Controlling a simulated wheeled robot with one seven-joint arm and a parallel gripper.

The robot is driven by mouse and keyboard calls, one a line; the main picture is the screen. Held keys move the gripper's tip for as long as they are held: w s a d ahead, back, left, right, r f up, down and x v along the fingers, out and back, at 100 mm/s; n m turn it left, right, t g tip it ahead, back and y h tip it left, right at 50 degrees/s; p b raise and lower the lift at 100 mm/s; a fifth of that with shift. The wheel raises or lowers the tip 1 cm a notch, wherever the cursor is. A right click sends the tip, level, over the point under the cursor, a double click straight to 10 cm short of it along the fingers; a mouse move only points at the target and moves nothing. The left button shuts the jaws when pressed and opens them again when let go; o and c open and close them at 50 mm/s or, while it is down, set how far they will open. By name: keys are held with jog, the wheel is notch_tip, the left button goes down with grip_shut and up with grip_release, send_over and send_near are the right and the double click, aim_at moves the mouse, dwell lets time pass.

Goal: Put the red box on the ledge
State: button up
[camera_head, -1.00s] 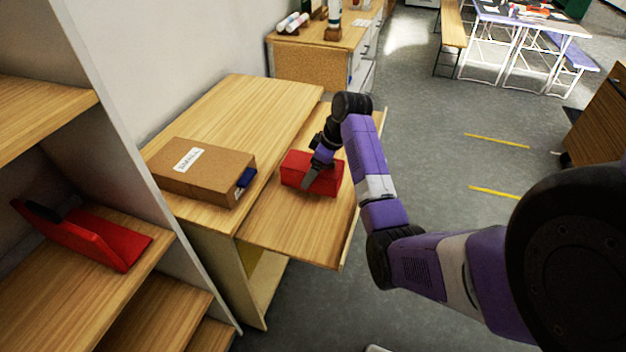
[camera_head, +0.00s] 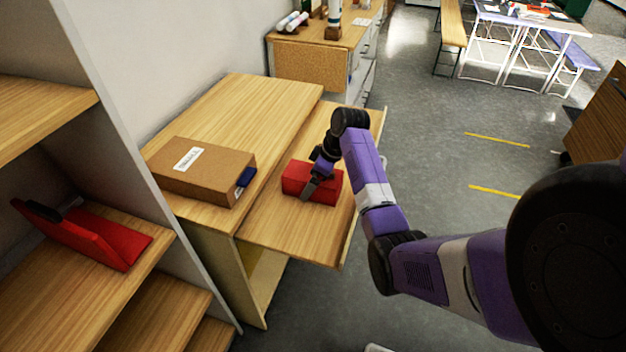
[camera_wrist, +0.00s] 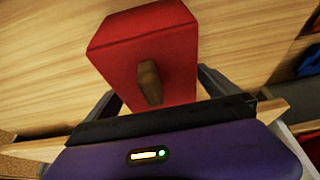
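The red box (camera_head: 297,178) is at the lower wooden board in front of the desk, which looks like the ledge (camera_head: 290,228). My gripper (camera_head: 312,190) reaches down over the box, with its fingers along the box's sides. In the wrist view the red box (camera_wrist: 165,50) sits between the two dark fingers of my gripper (camera_wrist: 160,92), and a small brown knob (camera_wrist: 149,82) shows on its near face. The gripper looks shut on the box. I cannot tell whether the box's underside touches the board.
A brown carton (camera_head: 205,172) with a white label and a blue item lies on the higher desk top (camera_head: 245,105). A shelf unit at the left holds a red folder-like object (camera_head: 100,235). The board is bare in front of and behind the box.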

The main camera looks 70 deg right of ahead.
jog(key=v, duration=1.2)
jog(key=shift+r, duration=0.2)
